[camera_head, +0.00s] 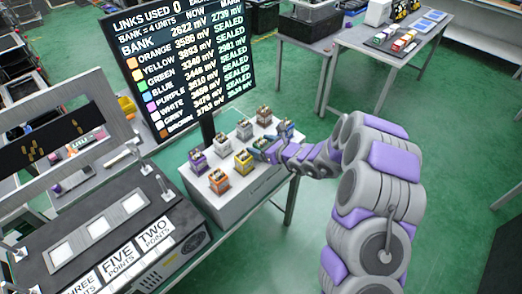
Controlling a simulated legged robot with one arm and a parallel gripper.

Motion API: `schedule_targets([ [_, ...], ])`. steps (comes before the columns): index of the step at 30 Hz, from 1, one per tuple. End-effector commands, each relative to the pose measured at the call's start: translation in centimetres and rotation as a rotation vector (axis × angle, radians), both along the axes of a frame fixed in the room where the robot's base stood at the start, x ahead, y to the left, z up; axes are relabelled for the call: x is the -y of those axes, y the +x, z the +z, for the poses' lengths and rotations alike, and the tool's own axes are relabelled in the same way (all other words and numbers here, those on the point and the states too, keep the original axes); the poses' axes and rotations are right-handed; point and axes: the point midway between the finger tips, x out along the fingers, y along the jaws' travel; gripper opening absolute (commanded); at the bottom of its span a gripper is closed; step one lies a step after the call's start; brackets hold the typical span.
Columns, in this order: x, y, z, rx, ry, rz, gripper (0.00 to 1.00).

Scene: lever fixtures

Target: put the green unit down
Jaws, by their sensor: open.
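The green unit (262,146) stands in the front row on the white cabinet top, between the yellow unit (243,162) and the blue unit (285,130). It is small in the head view and partly hidden by my gripper. My gripper (264,149) is open and is at the green unit, reaching in from the right. Whether the jaws touch the unit is too small to tell. The unit looks upright and seems to rest on the cabinet top.
The orange unit (219,181) stands at the row's left end. Behind stand purple (198,160), white (222,143), grey (244,130) and brown (264,115) units. A readout board (180,70) rises behind the cabinet (245,194). A lever console (110,235) is at left.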

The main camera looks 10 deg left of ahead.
Motion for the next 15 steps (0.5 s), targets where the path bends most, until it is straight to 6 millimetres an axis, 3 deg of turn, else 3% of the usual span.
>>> schedule_targets([
  [6,-0.05,0.03,-0.02,-0.001,0.001,0.0,0.81],
  [15,-0.05,0.0,-0.05,-0.002,0.0,0.001,0.53],
])
